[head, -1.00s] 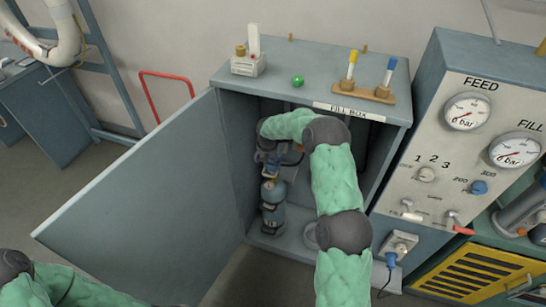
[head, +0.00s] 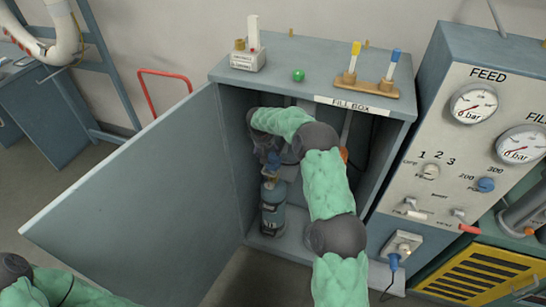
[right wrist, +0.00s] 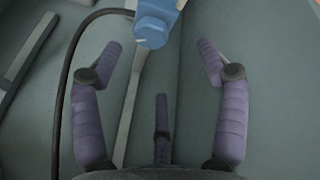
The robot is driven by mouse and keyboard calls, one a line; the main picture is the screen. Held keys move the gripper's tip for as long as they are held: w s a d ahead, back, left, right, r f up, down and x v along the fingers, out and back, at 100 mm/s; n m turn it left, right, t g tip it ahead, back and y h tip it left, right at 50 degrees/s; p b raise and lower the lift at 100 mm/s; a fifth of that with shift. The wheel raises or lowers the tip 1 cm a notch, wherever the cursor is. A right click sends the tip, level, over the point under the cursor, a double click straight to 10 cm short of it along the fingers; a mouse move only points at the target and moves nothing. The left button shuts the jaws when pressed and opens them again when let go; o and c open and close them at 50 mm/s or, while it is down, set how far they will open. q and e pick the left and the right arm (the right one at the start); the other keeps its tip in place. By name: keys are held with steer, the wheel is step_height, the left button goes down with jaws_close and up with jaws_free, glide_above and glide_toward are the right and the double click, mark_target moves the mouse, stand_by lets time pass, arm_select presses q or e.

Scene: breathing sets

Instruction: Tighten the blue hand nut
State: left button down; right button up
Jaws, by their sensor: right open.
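The blue hand nut (right wrist: 152,30) shows at the top of the right wrist view, on a lighter blue fitting. I see gaps between the fingers and the nut. Arm and shadow hide most of the gripper there. My left gripper is out of view.
The box door (head: 130,190) stands open to the left. A dark hose (right wrist: 68,85) curves past the left finger in the wrist view. A gauge panel (head: 440,140) stands close on the right. A green ball (head: 298,75) and a wooden stand (head: 365,90) sit on the box top.

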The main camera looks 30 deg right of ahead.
mark_target(274, 155)
steer(key=w+d+f+m+b, duration=0.1)
steer(key=f+m, duration=0.2)
steer(key=m, duration=0.1)
steer(key=w+d+f+m+b, duration=0.1)
steer(key=d+f+m, duration=0.1)
steer(key=m, duration=0.2)
steer(key=w+d+f+m+h+b, duration=0.1)
steer(key=f+m+b, duration=0.1)
steer(key=f+m, duration=0.1)
steer(key=shift+d+f+m, duration=0.25)
steer(key=shift+f+m, duration=0.1)
steer(key=shift+m, duration=0.55)
steer(key=shift+r, duration=0.15)
steer(key=c, duration=1.1)
